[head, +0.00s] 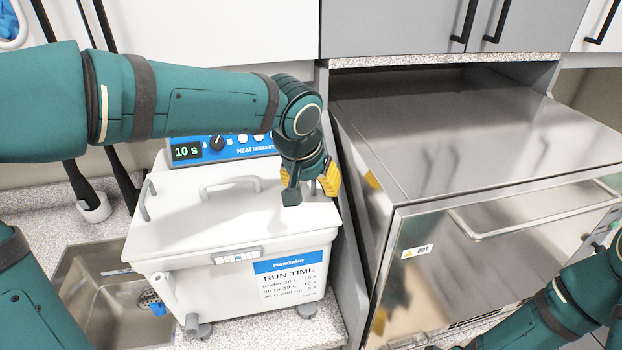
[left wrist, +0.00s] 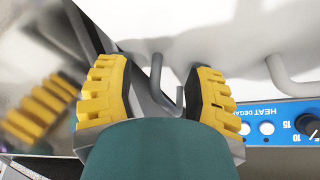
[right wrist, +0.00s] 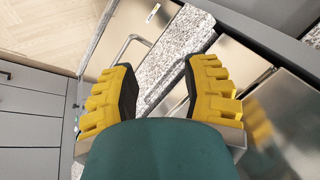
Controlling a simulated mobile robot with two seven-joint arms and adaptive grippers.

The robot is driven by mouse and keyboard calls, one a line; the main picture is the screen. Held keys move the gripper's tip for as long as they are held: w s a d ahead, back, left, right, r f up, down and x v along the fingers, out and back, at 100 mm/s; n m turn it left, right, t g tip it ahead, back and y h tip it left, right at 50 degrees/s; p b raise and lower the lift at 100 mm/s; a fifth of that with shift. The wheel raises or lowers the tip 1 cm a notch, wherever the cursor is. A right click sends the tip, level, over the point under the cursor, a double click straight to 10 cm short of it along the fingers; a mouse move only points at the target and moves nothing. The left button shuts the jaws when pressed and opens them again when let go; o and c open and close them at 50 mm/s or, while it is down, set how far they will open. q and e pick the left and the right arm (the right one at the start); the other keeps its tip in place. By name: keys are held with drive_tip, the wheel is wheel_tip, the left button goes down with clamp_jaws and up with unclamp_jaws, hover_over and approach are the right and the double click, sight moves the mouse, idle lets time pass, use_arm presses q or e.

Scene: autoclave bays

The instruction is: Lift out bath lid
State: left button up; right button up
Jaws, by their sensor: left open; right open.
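The white bath lid (head: 215,215) lies on top of the white bath (head: 215,290), with a raised grey handle (head: 230,187) in its middle and another handle (head: 146,200) at its left end. My left gripper (head: 310,190) is over the lid's right end, pointing down and open. In the left wrist view a grey bar handle (left wrist: 158,80) stands between its open yellow fingers; whether they touch it I cannot tell. Another handle (left wrist: 283,75) shows to the right there. My right gripper (right wrist: 155,92) is open and empty, away from the bath.
A steel autoclave (head: 480,140) marked hot stands close on the bath's right. The blue control panel (head: 215,148) is behind the lid. A sink (head: 95,260) lies to the left, and cabinets (head: 440,25) hang above.

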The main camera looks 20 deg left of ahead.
use_arm(q)
clamp_jaws()
drive_tip(key=shift+r, duration=0.1)
drive_tip(key=shift+r+p, duration=0.95)
drive_tip(key=shift+r, duration=0.5)
drive_tip(key=shift+s, duration=0.1)
